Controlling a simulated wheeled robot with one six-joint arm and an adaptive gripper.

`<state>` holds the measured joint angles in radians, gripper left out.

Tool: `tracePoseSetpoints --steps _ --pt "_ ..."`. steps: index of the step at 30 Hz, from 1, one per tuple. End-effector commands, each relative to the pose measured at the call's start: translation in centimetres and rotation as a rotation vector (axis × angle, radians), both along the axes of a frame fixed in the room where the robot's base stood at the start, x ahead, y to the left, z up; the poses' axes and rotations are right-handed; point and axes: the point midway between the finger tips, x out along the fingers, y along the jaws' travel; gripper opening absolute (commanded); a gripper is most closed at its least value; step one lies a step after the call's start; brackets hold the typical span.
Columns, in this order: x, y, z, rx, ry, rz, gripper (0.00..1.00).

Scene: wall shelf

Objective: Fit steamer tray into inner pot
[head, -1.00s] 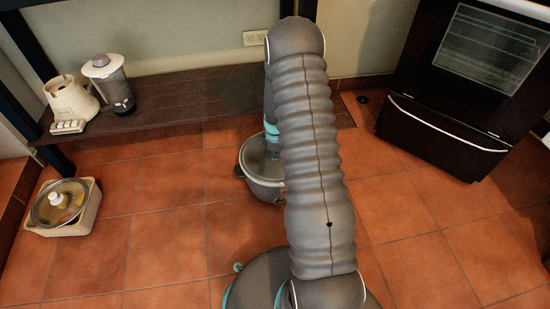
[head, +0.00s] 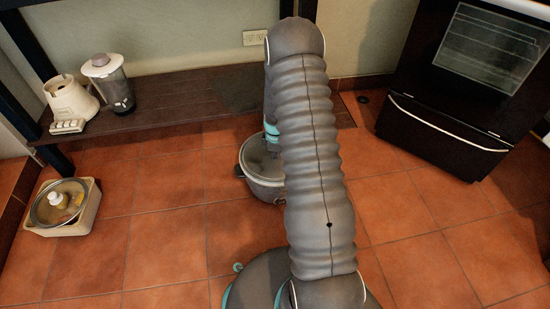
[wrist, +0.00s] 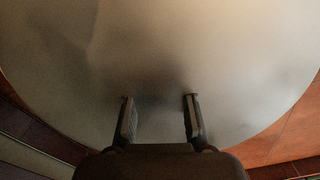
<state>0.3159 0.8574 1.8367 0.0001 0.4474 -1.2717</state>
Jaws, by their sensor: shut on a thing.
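The grey pot (head: 264,187) stands on the tiled floor in the middle of the head view, partly hidden behind my arm. A wide, smooth, pale metal disc fills most of the wrist view; I take it to be the steamer tray (wrist: 230,60). My gripper (wrist: 160,103) shows its two dark fingers at the near part of this disc, a gap between them. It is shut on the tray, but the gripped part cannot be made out. In the head view my wrist reaches down over the pot. How the tray sits relative to the pot's rim is hidden.
A cream bin (head: 75,226) at the left holds a round, shiny dish or lid with small items. A low dark wooden shelf (head: 175,100) behind the pot carries a blender (head: 108,82) and a white appliance base (head: 70,97). A black oven (head: 455,85) stands at the right. Floor is open around the pot.

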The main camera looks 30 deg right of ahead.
Motion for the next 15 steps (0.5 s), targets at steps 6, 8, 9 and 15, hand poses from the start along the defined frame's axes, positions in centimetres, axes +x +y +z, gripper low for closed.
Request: tracePoseSetpoints --steps 6,8,9,15 --pt "0.02 0.00 -0.26 0.000 0.000 0.000 0.00" --pt "0.02 0.00 -0.20 -0.001 -0.001 0.000 0.00" --pt "0.02 -0.01 -0.21 -0.001 -0.001 0.000 0.00" --pt "0.02 -0.01 -0.22 0.000 0.000 0.000 0.49"
